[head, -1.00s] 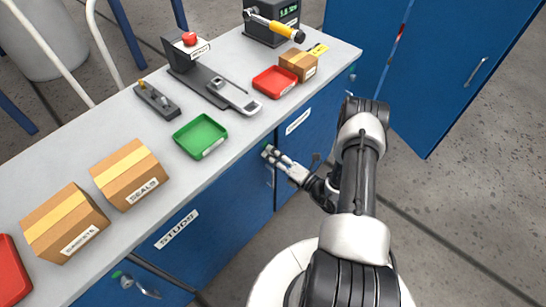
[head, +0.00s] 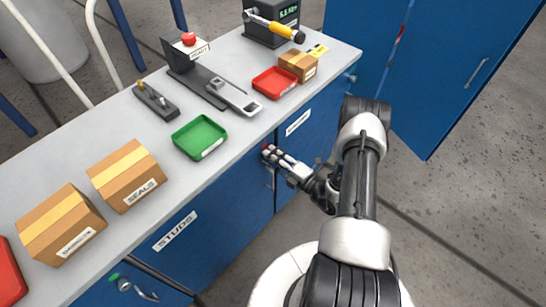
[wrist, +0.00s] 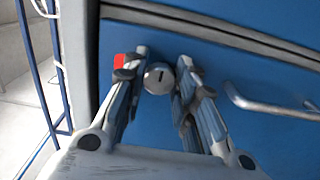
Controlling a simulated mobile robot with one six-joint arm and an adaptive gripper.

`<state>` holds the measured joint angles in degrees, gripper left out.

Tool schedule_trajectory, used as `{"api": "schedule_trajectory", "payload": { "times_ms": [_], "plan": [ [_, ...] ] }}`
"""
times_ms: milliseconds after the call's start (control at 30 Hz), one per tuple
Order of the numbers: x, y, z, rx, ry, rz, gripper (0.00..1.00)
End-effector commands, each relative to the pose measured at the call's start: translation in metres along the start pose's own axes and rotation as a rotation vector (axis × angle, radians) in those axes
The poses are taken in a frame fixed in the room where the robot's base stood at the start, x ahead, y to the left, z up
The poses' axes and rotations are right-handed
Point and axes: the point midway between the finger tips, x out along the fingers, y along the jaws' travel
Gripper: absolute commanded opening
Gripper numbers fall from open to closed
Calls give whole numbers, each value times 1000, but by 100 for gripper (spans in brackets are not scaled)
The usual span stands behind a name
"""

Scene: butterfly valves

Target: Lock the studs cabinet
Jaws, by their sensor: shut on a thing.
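The studs cabinet (head: 222,205) is the blue front under the bench with the "STUDS" label (head: 176,231); its door looks closed. My gripper (head: 268,155) is at the upper right corner of this door. In the wrist view, my gripper (wrist: 158,75) has its fingers on both sides of a round grey lock knob (wrist: 158,80) with a dark slot, and is shut on it. A red mark (wrist: 120,61) shows beside the left finger. The door handle (wrist: 262,104) is to the right in the wrist view. The fingers partly hide the lock.
The bench top (head: 110,115) holds a green tray (head: 200,137), a red tray (head: 275,82) and cardboard boxes. Another cabinet at the lower left has a green mark (head: 114,276) by its handle. Grey floor is clear there.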

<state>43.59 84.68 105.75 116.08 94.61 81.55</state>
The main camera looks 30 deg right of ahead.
Motion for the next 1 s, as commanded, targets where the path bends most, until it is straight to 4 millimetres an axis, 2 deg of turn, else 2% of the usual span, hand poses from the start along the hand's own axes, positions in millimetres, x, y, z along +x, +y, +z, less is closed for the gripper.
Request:
{"api": "schedule_trajectory", "payload": {
  "times_ms": [267,300,600,867,1000],
  "plan": [
    [0,0,0,2,1,-1,2],
    [0,0,0,1,1,-1,28],
    [0,0,0,0,0,0,47],
    [0,0,0,-1,0,0,47],
    [-7,0,1,0,-1,0,47]
  ]
}}
